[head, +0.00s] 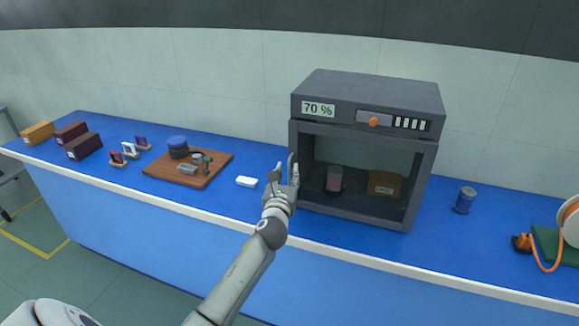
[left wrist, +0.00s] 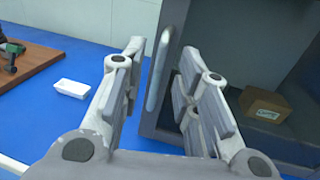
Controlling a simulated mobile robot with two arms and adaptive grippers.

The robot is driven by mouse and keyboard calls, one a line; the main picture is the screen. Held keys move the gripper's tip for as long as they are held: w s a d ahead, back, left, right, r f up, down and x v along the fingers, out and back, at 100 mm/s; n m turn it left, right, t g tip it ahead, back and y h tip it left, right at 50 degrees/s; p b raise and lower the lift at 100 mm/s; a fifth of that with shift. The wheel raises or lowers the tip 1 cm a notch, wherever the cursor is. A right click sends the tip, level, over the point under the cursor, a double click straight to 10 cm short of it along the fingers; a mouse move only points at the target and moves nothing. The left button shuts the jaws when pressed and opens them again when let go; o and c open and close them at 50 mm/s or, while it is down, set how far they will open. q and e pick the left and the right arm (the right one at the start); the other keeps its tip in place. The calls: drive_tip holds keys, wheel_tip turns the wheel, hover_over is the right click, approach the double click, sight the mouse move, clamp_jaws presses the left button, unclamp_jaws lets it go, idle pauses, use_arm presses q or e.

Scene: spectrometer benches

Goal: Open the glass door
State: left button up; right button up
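The glass door (head: 360,153) is the clear front of a dark grey cabinet (head: 350,90) and looks shut. Its light, upright bar handle (left wrist: 159,75) is at the door's left edge. My left gripper (head: 283,172) is at that edge in the head view. Behind the glass are a dark jar with pink contents (head: 334,179) and a brown box (head: 384,185). My right gripper is not in view.
A wooden board (head: 215,170) with small items is further left, then several boxes.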

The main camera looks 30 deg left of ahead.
sight(289, 168)
use_arm(q)
drive_tip(key=shift+x, duration=2.1)
drive_tip(key=shift+d, duration=0.1)
clamp_jaws()
